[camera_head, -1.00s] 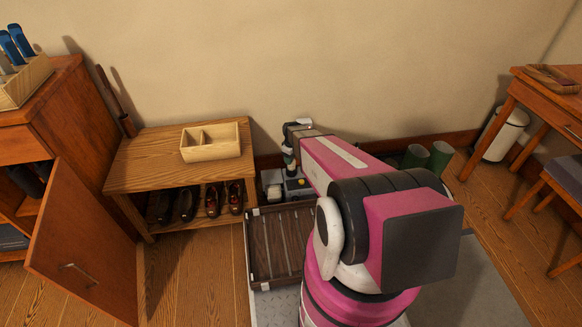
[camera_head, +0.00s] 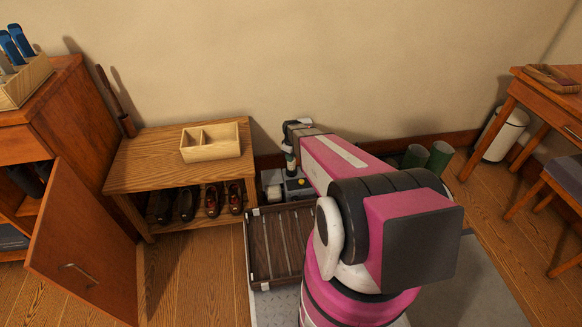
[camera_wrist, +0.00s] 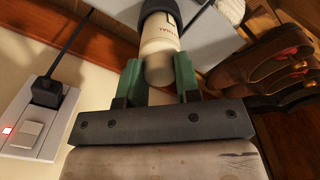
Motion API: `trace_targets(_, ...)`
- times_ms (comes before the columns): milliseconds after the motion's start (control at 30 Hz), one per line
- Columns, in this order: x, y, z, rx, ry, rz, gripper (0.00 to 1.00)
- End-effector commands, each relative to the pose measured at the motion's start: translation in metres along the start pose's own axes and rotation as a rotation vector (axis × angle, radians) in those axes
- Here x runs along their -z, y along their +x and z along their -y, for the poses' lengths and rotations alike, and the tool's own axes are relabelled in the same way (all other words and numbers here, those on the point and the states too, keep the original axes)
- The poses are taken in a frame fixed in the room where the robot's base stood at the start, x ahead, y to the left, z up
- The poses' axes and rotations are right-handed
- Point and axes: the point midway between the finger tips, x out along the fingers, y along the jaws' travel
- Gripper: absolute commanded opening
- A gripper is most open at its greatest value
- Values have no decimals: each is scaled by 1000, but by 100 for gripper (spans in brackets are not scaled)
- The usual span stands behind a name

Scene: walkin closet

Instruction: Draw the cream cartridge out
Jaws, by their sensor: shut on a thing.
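The cream cartridge (camera_wrist: 160,50) is a pale cylinder with small red lettering, seen in the wrist view. Its far end meets a dark round collar (camera_wrist: 160,8); I cannot tell how deep it sits there. My gripper (camera_wrist: 158,78) has its green fingers shut on the cartridge, one on each side. In the head view my gripper (camera_head: 290,160) points down over a small grey-and-black device (camera_head: 297,186) on the floor by the wall. The cartridge is not clear in that view.
A wall outlet (camera_wrist: 38,120) with a black plug and cord is close on the left in the wrist view. A wooden bench (camera_head: 150,165) holding a divided box (camera_head: 212,153) and shoes stands left. A slatted tray (camera_head: 249,245) is in front, green cylinders (camera_head: 440,157) right.

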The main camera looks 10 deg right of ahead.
Motion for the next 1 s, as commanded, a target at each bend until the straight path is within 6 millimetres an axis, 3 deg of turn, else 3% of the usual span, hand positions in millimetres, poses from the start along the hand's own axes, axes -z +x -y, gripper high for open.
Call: trace_targets(1000, 0, -35, 0, 0, 0, 0, 16)
